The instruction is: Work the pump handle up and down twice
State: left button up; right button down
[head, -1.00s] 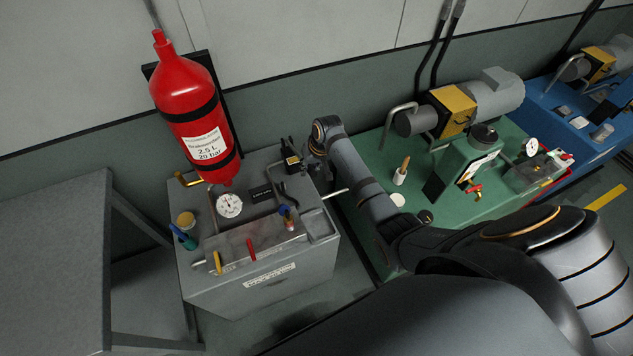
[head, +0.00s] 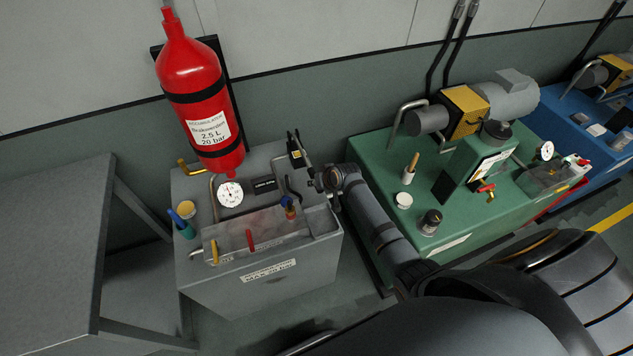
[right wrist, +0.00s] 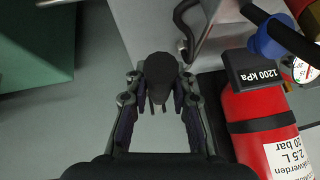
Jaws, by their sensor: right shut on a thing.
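The pump handle shows in the right wrist view as a dark rounded grip (right wrist: 161,78) between my right gripper's fingers (right wrist: 160,108), which are shut on it. Its shaft is hidden there by the grip and fingers. The handle is mostly hidden there by the gripper and wrist. My left gripper is in neither view.
A red accumulator (head: 190,88) stands behind the console. A green pump unit (head: 450,215) is close on the right. A grey table (head: 55,220) is at the left.

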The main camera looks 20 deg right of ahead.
jog(key=shift+s+f, duration=0.1)
jog(key=shift+f, duration=0.05)
jog(key=c, duration=1.1)
grip_release()
jog(key=v, duration=1.2)
